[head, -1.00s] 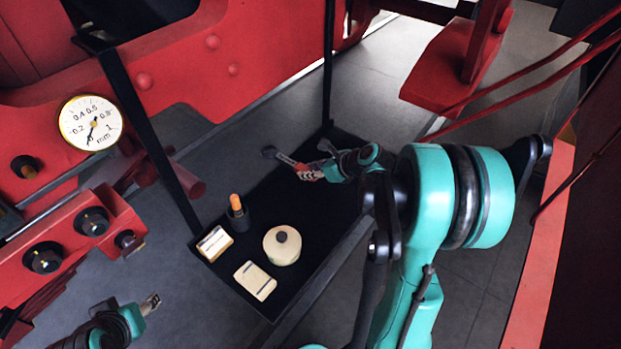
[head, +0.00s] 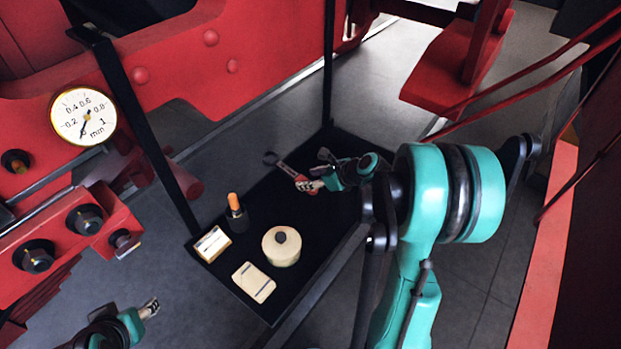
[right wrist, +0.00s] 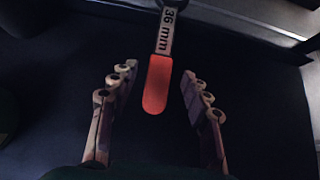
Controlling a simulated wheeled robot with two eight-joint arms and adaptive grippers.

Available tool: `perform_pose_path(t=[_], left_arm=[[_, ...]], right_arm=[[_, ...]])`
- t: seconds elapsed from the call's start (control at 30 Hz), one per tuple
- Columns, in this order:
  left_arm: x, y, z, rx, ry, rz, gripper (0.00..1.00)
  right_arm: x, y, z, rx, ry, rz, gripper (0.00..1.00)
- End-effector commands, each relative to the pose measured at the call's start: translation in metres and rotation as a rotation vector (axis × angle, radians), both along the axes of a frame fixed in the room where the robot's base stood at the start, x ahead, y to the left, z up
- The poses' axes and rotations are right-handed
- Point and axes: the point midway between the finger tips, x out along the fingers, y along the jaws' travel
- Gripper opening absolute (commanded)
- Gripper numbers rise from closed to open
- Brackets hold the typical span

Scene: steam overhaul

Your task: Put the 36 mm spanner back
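The 36 mm spanner (head: 283,167) lies on the black shelf (head: 232,275), near its back edge, with its ring end pointing to the back left. In the right wrist view its orange grip (right wrist: 158,84) and "36 mm" label show, while the far end is cut off. My right gripper (head: 315,172) is at the grip end of the spanner. In the wrist view its fingers (right wrist: 158,82) are spread on both sides of the orange grip, with a gap on each side. My left gripper (head: 150,308) is at the lower left, away from the shelf; its finger opening is unclear.
On the shelf's front part stand a round cream tin (head: 281,248), an orange-topped dark holder (head: 236,214) and two small cream boxes (head: 212,244) (head: 254,282). Black posts (head: 150,140) (head: 329,70) rise at the shelf. A dial gauge (head: 84,116) is at left.

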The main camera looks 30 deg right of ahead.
Motion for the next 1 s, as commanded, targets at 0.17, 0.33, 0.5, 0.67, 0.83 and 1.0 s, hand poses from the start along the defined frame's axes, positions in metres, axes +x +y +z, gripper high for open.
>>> perform_pose_path(t=[0.17, 0.33, 0.5, 0.67, 0.83, 1.0], left_arm=[[0.0, 0.0, 0.001, 0.0, 0.0, 0.0, 0.52], [0.0, 0.0, 0.014, 0.0, 0.0, 0.0, 0.52], [0.0, 0.0, 0.024, 0.0, 0.0, 0.0, 0.52], [0.0, 0.0, 0.034, 0.0, 0.0, 0.0, 0.52], [0.0, 0.0, 0.042, 0.0, 0.0, 0.0, 0.52], [0.0, 0.0, 0.044, 0.0, 0.0, 0.0, 0.52]], right_arm=[[0.0, 0.0, 0.001, 0.0, 0.0, 0.0, 0.48], [0.0, 0.0, 0.014, 0.0, 0.0, 0.0, 0.48], [-0.029, -0.012, 0.038, 0.0, 0.0, -0.004, 0.48], [-0.055, -0.023, 0.061, 0.001, 0.001, -0.005, 0.48], [-0.075, -0.031, 0.079, 0.0, 0.0, -0.003, 0.48], [-0.084, -0.031, 0.087, -0.021, -0.001, 0.019, 0.48]])
